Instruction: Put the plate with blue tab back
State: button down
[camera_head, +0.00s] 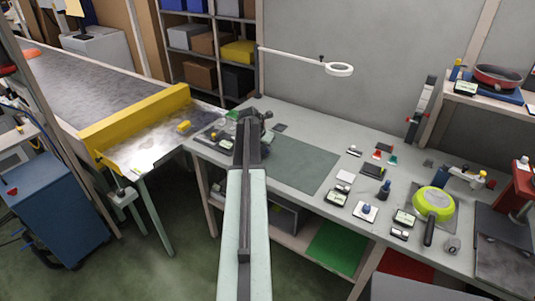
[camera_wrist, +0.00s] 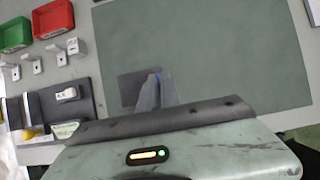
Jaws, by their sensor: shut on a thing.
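My gripper (camera_wrist: 157,90) is shut on the blue tab (camera_wrist: 153,79) of a small dark grey plate (camera_wrist: 131,88) in the wrist view. The grey fingers hide part of the plate. The plate shows over the left edge of the green mat (camera_wrist: 215,50); I cannot tell whether it touches the surface. In the head view my gripper (camera_head: 250,120) is over the left part of the workbench, by the mat (camera_head: 302,165). The arm hides the plate there.
A red tray (camera_wrist: 52,17), a green tray (camera_wrist: 14,36) and white hooks (camera_wrist: 56,56) lie left of the mat in the wrist view. A dark fixture (camera_wrist: 66,108) stands close by. A lime pan (camera_head: 433,203) is at the bench's right. Most of the mat is clear.

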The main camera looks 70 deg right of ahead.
aim_at(266, 151)
notch_tip(266, 151, down, 4)
jog(key=shift+r+b, duration=0.2)
jog(key=shift+b, duration=0.95)
jog(key=shift+r+p, duration=0.25)
jog(key=shift+p, duration=0.05)
jog(key=shift+f, duration=0.25)
jog(key=c, duration=1.6)
grip_release()
jog(key=shift+r, duration=0.1)
jog(key=shift+r, duration=0.2)
jog(key=p+v, duration=1)
jog(key=v, duration=0.2)
